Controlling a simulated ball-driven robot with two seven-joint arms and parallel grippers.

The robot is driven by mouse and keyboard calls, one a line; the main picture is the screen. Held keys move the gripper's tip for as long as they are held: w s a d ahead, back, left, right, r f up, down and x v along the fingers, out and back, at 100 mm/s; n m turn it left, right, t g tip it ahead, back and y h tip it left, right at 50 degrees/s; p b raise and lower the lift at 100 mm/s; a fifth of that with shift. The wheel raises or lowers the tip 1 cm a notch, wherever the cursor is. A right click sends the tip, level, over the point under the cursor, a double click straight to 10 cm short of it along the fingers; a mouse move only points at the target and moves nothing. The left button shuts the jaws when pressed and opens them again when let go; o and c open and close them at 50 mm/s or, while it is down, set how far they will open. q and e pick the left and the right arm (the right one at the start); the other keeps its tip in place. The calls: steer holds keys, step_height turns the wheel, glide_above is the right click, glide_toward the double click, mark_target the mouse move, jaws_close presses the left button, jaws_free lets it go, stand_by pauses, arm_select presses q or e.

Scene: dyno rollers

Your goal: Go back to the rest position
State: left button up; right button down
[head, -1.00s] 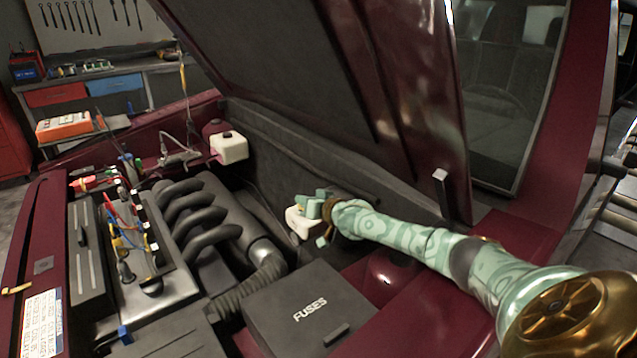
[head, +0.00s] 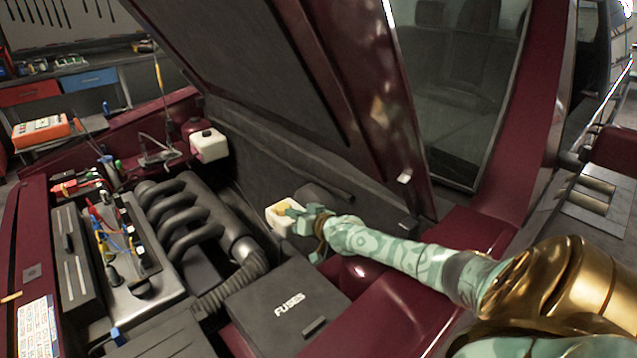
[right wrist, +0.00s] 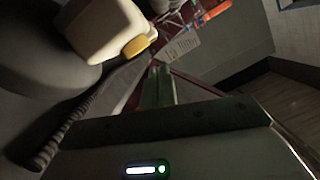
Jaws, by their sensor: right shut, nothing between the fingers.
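My right arm reaches in from the right over the red car's open engine bay in the head view. Its green right gripper (head: 305,217) is at the far side of the bay, next to a white reservoir with a yellow cap (head: 281,217). The gripper is shut and empty. In the right wrist view the shut fingers (right wrist: 158,84) point away from the camera, with the white reservoir (right wrist: 105,28) and its yellow cap (right wrist: 139,45) just to their upper left. I cannot tell whether they touch. My left gripper is not in view.
The raised hood (head: 260,80) leans over the bay. A black FUSES box (head: 268,310) lies in front of my right arm. A second white reservoir (head: 208,145), a ribbed engine cover and coloured wires fill the bay. A workbench with an orange box (head: 40,131) stands behind.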

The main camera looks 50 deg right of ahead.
steer(key=p+v, duration=0.3)
steer(key=v, duration=0.6)
steer(key=shift+p, duration=0.35)
steer(key=shift+s, duration=0.1)
